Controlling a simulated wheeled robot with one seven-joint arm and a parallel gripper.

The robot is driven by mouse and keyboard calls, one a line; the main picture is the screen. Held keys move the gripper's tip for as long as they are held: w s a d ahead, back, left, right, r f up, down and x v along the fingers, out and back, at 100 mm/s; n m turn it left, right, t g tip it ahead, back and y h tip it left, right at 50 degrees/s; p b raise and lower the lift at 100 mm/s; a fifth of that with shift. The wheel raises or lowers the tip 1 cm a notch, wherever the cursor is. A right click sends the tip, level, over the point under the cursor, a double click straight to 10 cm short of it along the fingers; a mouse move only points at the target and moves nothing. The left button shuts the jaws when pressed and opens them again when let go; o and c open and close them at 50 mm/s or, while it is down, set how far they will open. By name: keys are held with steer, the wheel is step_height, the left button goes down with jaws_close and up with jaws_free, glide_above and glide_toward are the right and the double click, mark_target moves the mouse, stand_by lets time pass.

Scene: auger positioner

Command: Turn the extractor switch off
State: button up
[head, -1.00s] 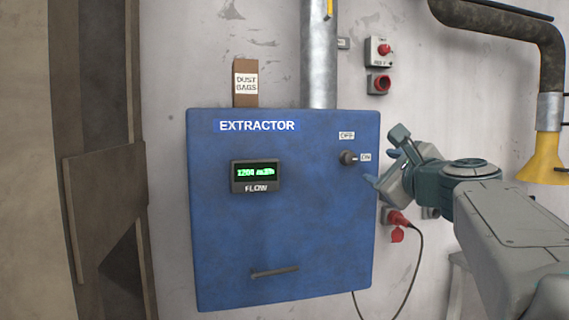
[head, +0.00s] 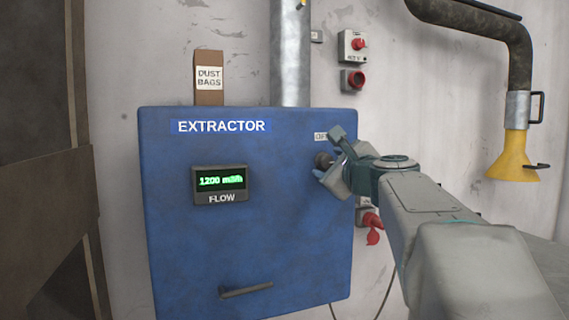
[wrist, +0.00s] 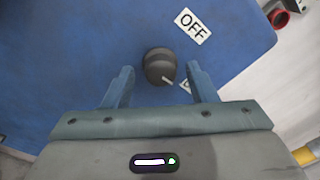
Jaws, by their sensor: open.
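The extractor switch is a dark round knob (wrist: 158,66) with a pale pointer line on the blue extractor cabinet (head: 240,255). In the wrist view the pointer aims at a mostly hidden label, away from the OFF label (wrist: 192,25). My gripper (wrist: 157,82) is open. Its two fingers stand on either side of the knob's lower part, with gaps on both sides. In the head view my gripper (head: 328,155) is at the knob (head: 322,160) and partly covers it and the OFF label. The flow display (head: 220,183) reads 1200 m3/h.
A handle bar (head: 246,290) sticks out low on the cabinet. A dust bags box (head: 208,85) and a metal duct (head: 290,60) stand above it. Red switches (head: 355,80), a red plug (head: 371,222) and a yellow hood (head: 515,155) are to the right.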

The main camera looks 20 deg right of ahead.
steer(key=c, duration=1)
steer(key=shift+f+n+b, duration=0.1)
steer(key=shift+n+b, duration=0.3)
steer(key=shift+b, duration=0.2)
steer(key=n+b, duration=0.3)
steer(key=shift+f, duration=0.15)
steer(key=n+b, duration=0.5)
steer(key=shift+n+b, duration=0.3)
steer(key=shift+b, duration=0.1)
steer(key=n+b, duration=0.3)
steer(key=n, duration=0.1)
steer(key=shift+n+t+y+b, duration=0.3)
steer(key=shift+y, duration=0.1)
steer(key=n+b, duration=0.2)
steer(key=n, duration=0.2)
steer(key=shift+d+n, duration=0.1)
steer(key=shift+n, duration=0.3)
